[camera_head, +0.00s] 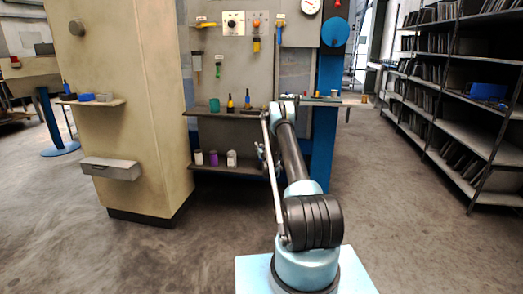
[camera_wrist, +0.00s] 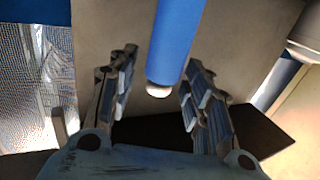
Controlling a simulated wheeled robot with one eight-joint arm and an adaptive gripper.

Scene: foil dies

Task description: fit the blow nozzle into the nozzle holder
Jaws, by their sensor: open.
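My gripper (camera_wrist: 161,60) is open in the wrist view, with one ribbed finger on each side. A blue cylinder (camera_wrist: 172,42) with a pale rounded end comes down from the top edge into the space between the fingers. It shows gaps to both fingers, and I cannot tell how deep it lies between them. It may be the blow nozzle, but I cannot be sure. In the head view a slim blue tool (camera_head: 280,34) hangs on the grey panel. I cannot pick out the nozzle holder. My arm hides part of the shelves, and the gripper is unclear there.
The upper shelf (camera_head: 225,112) carries a green cup (camera_head: 214,105) and small bottles. The lower shelf (camera_head: 235,167) holds several small containers (camera_head: 214,158). A beige pillar (camera_head: 120,120) stands left, a blue post (camera_head: 326,120) right of my arm. Floor at right is free.

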